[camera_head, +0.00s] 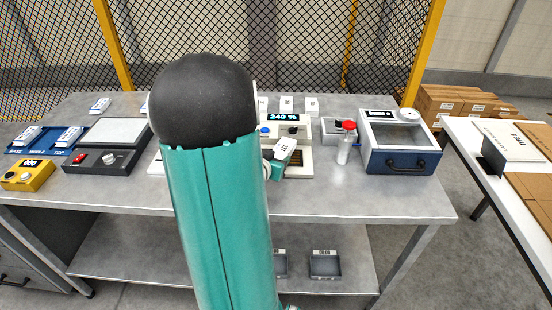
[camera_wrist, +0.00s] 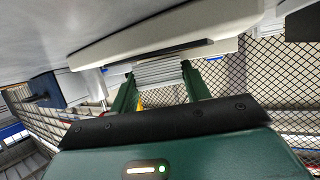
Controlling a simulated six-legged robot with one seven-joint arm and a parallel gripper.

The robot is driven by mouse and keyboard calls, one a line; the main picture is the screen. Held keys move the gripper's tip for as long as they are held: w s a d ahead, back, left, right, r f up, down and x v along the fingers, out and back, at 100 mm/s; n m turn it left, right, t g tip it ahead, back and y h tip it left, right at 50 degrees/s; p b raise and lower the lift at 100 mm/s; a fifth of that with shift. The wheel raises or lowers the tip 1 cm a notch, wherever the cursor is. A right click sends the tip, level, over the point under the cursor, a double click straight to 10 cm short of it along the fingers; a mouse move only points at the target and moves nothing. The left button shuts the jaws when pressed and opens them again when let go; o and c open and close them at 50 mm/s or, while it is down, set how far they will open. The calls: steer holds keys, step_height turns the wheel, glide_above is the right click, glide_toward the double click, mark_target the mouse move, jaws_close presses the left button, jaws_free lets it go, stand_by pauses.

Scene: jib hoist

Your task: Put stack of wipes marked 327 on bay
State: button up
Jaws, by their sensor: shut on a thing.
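My gripper (camera_wrist: 160,88) is shut on a white stack of wipes (camera_wrist: 158,72), with one green finger on each side of it. In the head view the stack (camera_head: 284,148) shows a tilted white label with dark digits, which seem to read 327. It is in front of a pale device (camera_head: 293,129) whose display reads 240 %. My gripper (camera_head: 276,166) is partly hidden behind my arm there. A flat pale platform (camera_head: 299,167) lies below and beside the stack; I cannot tell whether they touch. I cannot tell which surface is the bay.
A red-capped bottle (camera_head: 344,145) and a dark blue box with a handle (camera_head: 398,150) stand to the right. A black scale-like device (camera_head: 104,160), a yellow meter (camera_head: 27,175) and a blue tray (camera_head: 18,148) are at left. A mesh fence (camera_head: 300,50) stands behind the bench.

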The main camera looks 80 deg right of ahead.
steer(key=shift+f, duration=0.1)
steer(key=shift+f, duration=0.1)
steer(key=o, duration=1.1)
